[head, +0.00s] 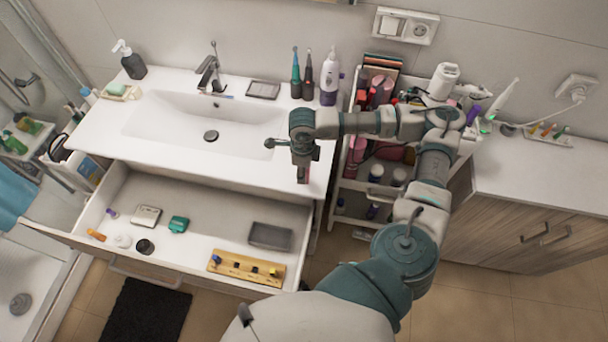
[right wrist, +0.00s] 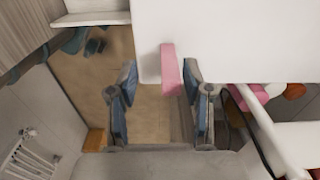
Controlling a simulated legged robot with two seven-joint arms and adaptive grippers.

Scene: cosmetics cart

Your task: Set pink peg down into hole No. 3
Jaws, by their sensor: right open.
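The yellow peg board (head: 232,269) lies in the open drawer, with several small dark and coloured spots along its top. The hole numbers are too small to read. A pink bar, likely the pink peg, shows between my fingers in the right wrist view (right wrist: 170,68), nearer the right-hand finger, against the white counter edge. My right gripper (head: 303,176) points down at the counter's front right edge. In the right wrist view my right gripper (right wrist: 160,105) has its fingers apart. I cannot tell whether a finger touches the pink bar. My left gripper is out of view.
The open drawer (head: 130,268) also holds a grey tray (head: 270,236), a teal box (head: 178,224) and several small items. Bottles (head: 329,78) stand at the back right of the white sink counter (head: 100,110). A crowded cart (head: 345,185) stands right of it.

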